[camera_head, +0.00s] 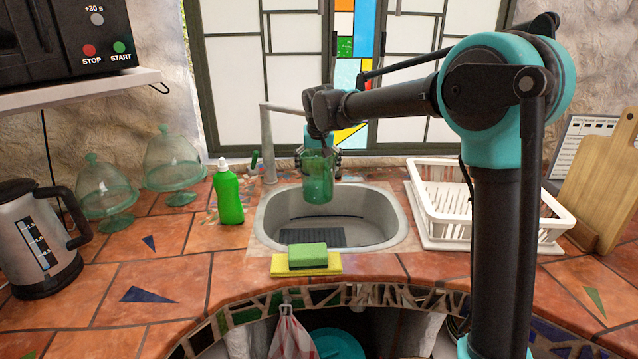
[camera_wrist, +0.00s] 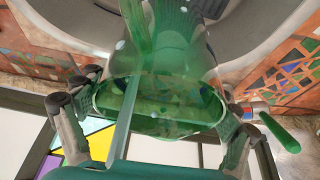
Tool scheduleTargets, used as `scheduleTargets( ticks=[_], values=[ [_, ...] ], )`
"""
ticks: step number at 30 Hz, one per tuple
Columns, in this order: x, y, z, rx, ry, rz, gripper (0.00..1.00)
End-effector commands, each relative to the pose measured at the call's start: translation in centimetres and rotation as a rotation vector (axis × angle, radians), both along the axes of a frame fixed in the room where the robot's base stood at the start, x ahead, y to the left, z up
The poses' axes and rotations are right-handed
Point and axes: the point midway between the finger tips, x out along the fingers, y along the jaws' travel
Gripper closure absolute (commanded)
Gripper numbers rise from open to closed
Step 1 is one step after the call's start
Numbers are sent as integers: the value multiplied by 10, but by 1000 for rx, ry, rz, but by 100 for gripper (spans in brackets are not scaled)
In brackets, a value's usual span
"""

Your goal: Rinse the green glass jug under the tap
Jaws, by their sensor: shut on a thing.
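The green glass jug (camera_head: 318,182) hangs upright-looking over the back part of the sink (camera_head: 397,212), clear of its floor. My gripper (camera_head: 319,160) is shut on the jug, one finger on each side. In the wrist view the see-through jug (camera_wrist: 165,60) fills the middle, with the fingers of my gripper (camera_wrist: 155,112) against its sides. The grey tap (camera_head: 267,145) stands at the sink's back left, its spout reaching right towards my wrist. My wrist hides the spout's end. A green tap lever (camera_head: 255,160) is beside the post; it shows in the wrist view (camera_wrist: 280,133). I cannot make out running water.
A green soap bottle (camera_head: 228,195) stands left of the sink. A green sponge (camera_head: 307,256) lies on a yellow cloth (camera_head: 333,264) at the front rim. A white dish rack (camera_head: 440,240) is close on the right. Glass domes (camera_head: 172,162) and a kettle (camera_head: 40,235) stand left.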

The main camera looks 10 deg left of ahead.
Motion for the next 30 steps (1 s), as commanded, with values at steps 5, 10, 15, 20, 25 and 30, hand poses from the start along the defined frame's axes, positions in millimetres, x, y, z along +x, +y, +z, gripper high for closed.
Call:
scheduleTargets(
  ticks=[5,10,15,20,25,30],
  values=[
    [0,0,0,0,0,0,51],
    [-7,-3,1,0,0,0,51],
    [-25,-12,0,0,0,0,51],
    [-41,-20,0,0,0,0,51],
    [-59,-28,1,0,-1,0,51],
    [-77,-37,1,0,-1,1,51]
  ],
)
